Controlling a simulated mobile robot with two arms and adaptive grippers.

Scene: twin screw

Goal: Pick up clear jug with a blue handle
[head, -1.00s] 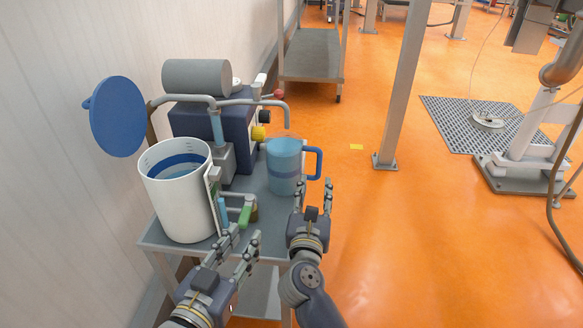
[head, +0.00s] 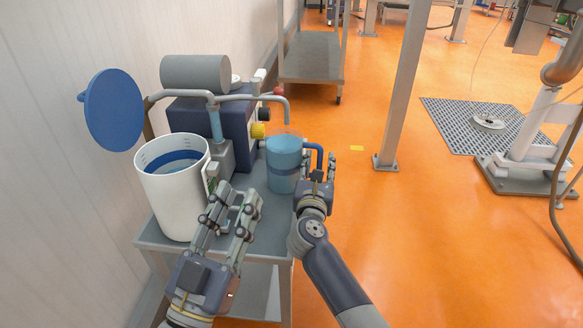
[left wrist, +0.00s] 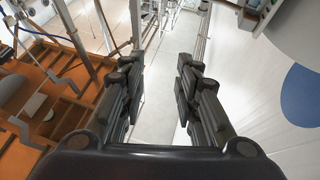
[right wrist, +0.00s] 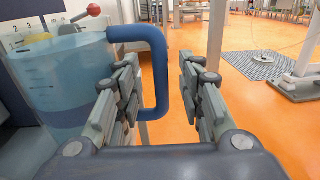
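The clear jug (head: 284,166) with a blue tint and a blue handle (head: 318,152) stands upright on the cart. In the right wrist view the jug (right wrist: 62,80) is at the left and its handle (right wrist: 160,75) lies ahead of and between the fingers. My right gripper (head: 319,168) is open at the handle side; the right wrist view also shows its spread fingers (right wrist: 165,95). I cannot tell whether a finger touches the handle. My left gripper (head: 236,205) is open and empty, in front of the white bucket; its fingers (left wrist: 160,85) are apart in the left wrist view.
The white bucket (head: 165,205) with blue inside stands left on the grey cart (head: 262,243). A machine with a grey cylinder (head: 195,74), pipes and a blue disc lid (head: 114,110) is behind. A post (head: 404,90) stands right, with open orange floor around it.

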